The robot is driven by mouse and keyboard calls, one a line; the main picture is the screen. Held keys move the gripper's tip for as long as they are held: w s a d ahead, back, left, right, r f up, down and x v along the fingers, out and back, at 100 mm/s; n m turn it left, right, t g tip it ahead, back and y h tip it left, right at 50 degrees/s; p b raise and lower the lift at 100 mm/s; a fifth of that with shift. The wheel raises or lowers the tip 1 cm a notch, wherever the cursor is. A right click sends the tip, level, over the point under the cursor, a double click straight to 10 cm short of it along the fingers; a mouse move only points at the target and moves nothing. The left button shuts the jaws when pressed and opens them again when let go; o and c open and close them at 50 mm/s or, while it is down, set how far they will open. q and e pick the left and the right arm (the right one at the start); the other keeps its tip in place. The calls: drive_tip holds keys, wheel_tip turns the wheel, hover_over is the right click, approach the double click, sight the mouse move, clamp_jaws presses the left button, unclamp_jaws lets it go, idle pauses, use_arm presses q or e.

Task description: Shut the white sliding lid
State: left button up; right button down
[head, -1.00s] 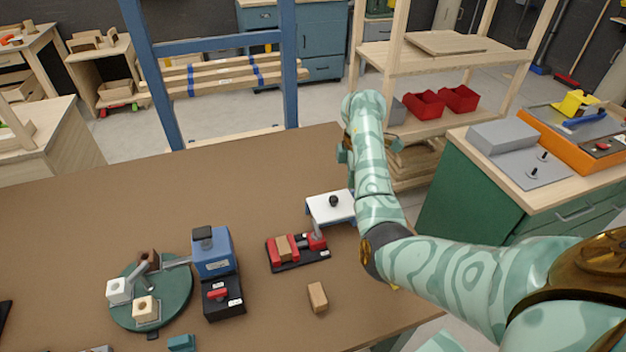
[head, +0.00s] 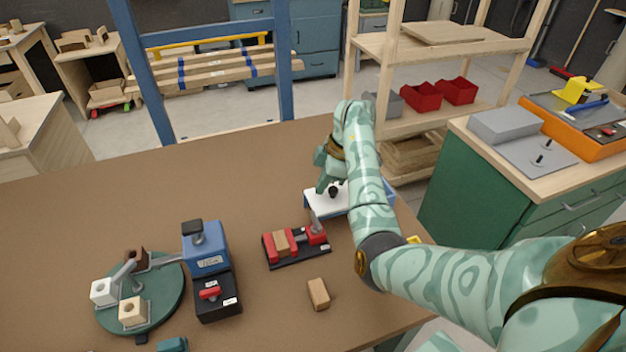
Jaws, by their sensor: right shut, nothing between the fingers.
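The white sliding lid (head: 322,202) lies on a low blue box (head: 317,213) towards the right of the brown table, with a black knob (head: 334,190) on its top. My right arm hides the lid's right part, so I cannot tell how far open it stands. My right gripper (head: 323,188) is shut and empty, pointing down at the lid just left of the knob; whether it touches the knob is unclear. My left gripper is not in view.
A red vise (head: 296,243) holding a wooden block stands just in front of the box. A loose wooden block (head: 318,294) lies nearer. A blue machine (head: 207,252) and a green turntable (head: 160,297) stand to the left. The table's far left is clear.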

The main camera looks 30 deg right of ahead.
drive_tip(key=shift+s+d, duration=0.2)
drive_tip(key=shift+d, duration=0.1)
drive_tip(key=shift+d, duration=0.1)
drive_tip(key=s+d, duration=0.2)
drive_tip(key=d, duration=0.8)
drive_tip(key=shift+s+d+p, duration=0.3)
drive_tip(key=shift+p, duration=0.1)
